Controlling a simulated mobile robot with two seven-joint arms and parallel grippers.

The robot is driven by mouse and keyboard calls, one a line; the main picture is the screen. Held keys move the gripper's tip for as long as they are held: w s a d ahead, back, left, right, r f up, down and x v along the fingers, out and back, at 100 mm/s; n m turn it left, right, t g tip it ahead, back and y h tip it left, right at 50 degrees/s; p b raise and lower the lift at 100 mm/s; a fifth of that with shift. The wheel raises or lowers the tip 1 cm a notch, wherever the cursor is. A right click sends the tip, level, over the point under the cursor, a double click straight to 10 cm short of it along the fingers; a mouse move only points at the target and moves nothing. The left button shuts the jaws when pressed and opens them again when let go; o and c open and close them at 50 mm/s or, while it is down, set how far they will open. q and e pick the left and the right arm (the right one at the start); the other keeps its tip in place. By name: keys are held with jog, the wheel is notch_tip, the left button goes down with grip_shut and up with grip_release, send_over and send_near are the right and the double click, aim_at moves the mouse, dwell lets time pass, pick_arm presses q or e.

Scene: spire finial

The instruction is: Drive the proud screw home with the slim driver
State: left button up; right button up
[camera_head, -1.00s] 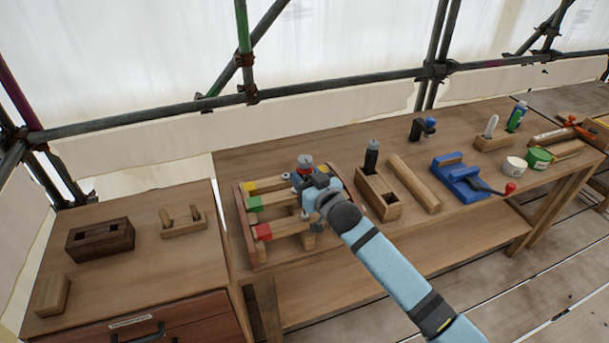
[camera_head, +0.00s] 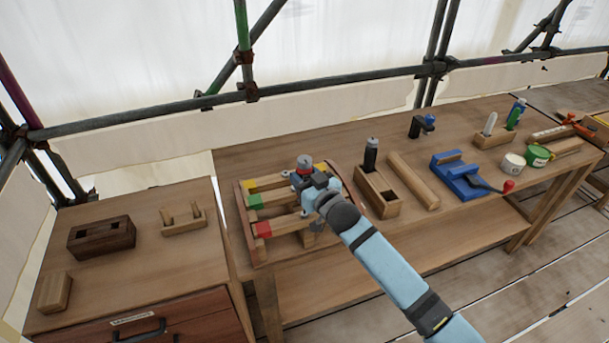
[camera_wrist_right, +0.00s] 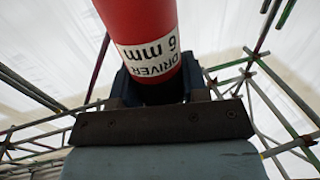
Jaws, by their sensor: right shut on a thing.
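My right gripper (camera_head: 309,181) is over the wooden frame with coloured bars (camera_head: 270,228) on the bench. It is shut on a red-handled driver (camera_head: 304,162), held upright with its grey top up. In the right wrist view the driver's red handle (camera_wrist_right: 145,35) fills the top middle, between the jaws, with a white label reading "DRIVER 6 mm". The driver's tip and the screw are hidden behind the gripper and the frame. My left gripper is not in view.
A wooden holder (camera_head: 390,210) with a black-handled tool (camera_head: 371,155) stands just right of the frame. A blue vise-like fixture (camera_head: 455,175) is farther right. A dark slotted block (camera_head: 100,238) and a small rack (camera_head: 184,220) sit on the left cabinet.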

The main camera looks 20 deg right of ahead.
aim_at(304, 158)
dwell(0.4)
notch_tip(304, 158, up, 3)
jog(key=p, duration=0.2)
jog(key=shift+p, duration=0.4)
notch_tip(304, 158, up, 4)
jog(key=p, duration=0.3)
jog(key=shift+r+p, duration=0.1)
jog(key=shift+p, duration=0.25)
dwell(0.5)
dwell(0.3)
